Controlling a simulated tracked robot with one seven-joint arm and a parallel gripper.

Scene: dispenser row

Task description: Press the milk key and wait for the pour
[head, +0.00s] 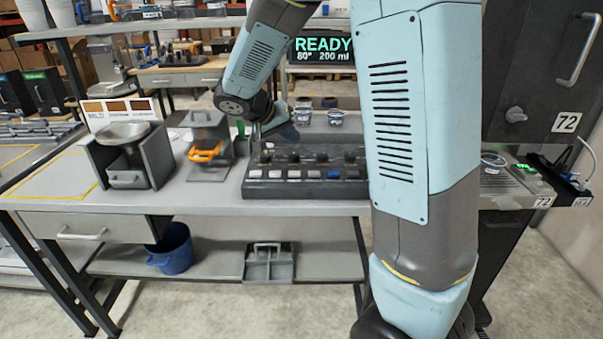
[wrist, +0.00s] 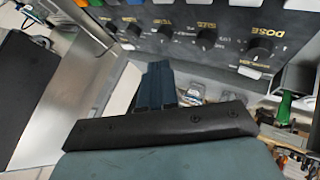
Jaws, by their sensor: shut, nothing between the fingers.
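The dark control panel (head: 300,188) lies on the bench, with a row of knobs and a front row of small keys, several pale and one blue (head: 333,174). I cannot read which key is milk. The display (head: 322,50) reads READY, 80°, 200 ml. The knobs there, one labelled DOSE (wrist: 260,50), show upside down. Fingertip contact with the panel cannot be told.
Left of the panel stand a grey holder with a metal bowl (head: 124,133) and a grey stand with an orange handle (head: 205,152). Glass cups (head: 335,117) stand behind the panel. A blue bucket (head: 172,250) is on the lower shelf. The bench's left end is clear.

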